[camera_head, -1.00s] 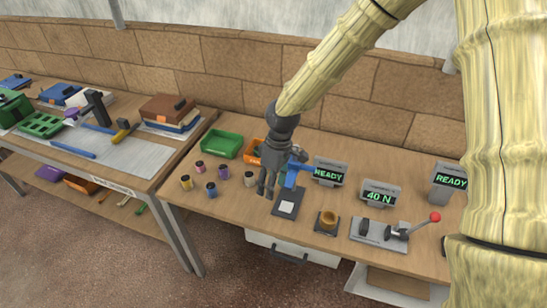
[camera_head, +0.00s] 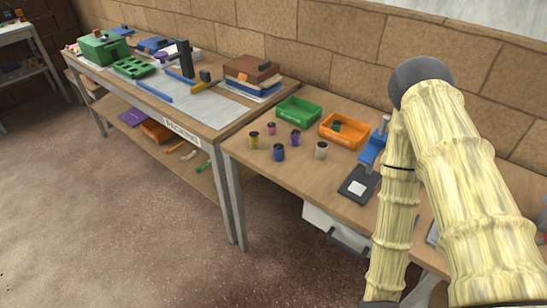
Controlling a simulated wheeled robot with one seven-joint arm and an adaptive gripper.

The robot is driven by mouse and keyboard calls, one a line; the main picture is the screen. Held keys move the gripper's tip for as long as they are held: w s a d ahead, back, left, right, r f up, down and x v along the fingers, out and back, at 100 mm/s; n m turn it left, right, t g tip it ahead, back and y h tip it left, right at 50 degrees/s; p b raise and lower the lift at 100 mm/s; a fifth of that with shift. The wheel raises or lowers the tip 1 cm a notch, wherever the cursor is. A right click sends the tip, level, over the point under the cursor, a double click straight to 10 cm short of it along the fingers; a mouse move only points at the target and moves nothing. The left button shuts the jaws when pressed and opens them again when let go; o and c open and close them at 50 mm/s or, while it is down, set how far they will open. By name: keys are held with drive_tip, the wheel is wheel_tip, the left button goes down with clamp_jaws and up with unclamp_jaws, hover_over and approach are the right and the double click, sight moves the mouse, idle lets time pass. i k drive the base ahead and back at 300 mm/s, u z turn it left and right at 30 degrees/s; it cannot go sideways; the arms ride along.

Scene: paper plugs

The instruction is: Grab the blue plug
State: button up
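The blue plug (camera_head: 279,153), a short cylinder with a dark top, stands upright on the wooden bench (camera_head: 318,178), nearest the bench's front edge among the loose plugs. Nothing covers it. My arm comes in at the right and bends down in front of the bench. Its lower end leaves the picture at the bottom, where only a dark joint part shows. My gripper's fingers are out of view, so what they hold is hidden. The arm is well to the right of the blue plug.
Beside it stand a yellow plug (camera_head: 254,140), a pink plug (camera_head: 271,128), a purple plug (camera_head: 295,138) and a white plug (camera_head: 320,151). Behind are a green bin (camera_head: 297,112) and an orange bin (camera_head: 341,131). A blue press (camera_head: 371,150) stands right, partly behind my arm.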

sight(278, 148)
drive_tip(key=u, duration=2.5)
drive_tip(key=k, duration=1.25)
drive_tip(key=z, duration=1.4)
drive_tip(key=i, duration=0.5)
drive_tip(key=u, duration=0.05)
